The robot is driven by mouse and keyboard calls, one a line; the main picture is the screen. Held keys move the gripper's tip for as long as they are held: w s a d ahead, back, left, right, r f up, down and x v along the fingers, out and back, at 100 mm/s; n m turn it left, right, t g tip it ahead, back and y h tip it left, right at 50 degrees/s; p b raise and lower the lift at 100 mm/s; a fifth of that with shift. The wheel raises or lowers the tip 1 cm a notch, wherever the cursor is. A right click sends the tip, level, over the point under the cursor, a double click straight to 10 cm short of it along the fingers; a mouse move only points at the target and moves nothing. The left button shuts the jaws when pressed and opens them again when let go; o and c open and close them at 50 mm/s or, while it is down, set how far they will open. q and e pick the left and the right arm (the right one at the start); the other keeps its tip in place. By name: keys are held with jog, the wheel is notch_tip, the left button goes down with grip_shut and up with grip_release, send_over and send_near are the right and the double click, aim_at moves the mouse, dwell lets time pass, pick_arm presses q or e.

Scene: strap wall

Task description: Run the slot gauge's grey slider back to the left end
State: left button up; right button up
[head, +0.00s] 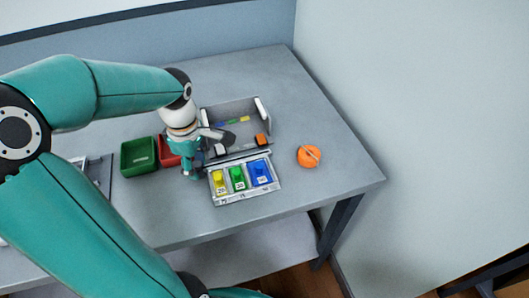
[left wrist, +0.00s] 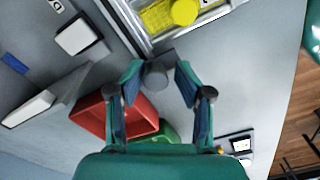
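The slot gauge, as far as I can tell, is the grey tray (head: 249,195) with yellow, green and blue slots, with a dark rail (head: 247,157) along its back edge. My left gripper (head: 190,172) is at the tray's left end. In the left wrist view its fingers (left wrist: 160,68) stand apart on either side of a grey cylinder (left wrist: 157,76), seemingly the slider's knob, by the tray's corner. A narrow gap shows on the cylinder's right; contact on its left is unclear. In the head view the arm hides the knob. My right gripper is not in view.
A grey open fixture (head: 240,110) with a light block (head: 220,150) and an orange block (head: 262,140) stands behind the tray. Red (head: 166,155) and green (head: 139,158) bins are left of the gripper. An orange round object (head: 308,156) lies right, near free table.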

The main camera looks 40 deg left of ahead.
aim_at(196, 164)
pick_arm(q)
jog(key=shift+r, duration=0.1)
jog(key=shift+r+p, duration=0.55)
jog(key=shift+r, duration=0.05)
notch_tip(196, 164, up, 5)
jog(key=p, duration=0.4)
jog(key=shift+f, duration=0.1)
jog(key=shift+w, duration=0.1)
jog(key=shift+c, duration=1)
jog(key=shift+r, duration=0.25)
jog(key=shift+c, duration=1.4)
notch_tip(196, 164, up, 6)
jog(key=p, duration=0.4)
jog(key=shift+f+p, duration=0.15)
jog(key=shift+p, duration=0.25)
jog(key=shift+c, duration=0.8)
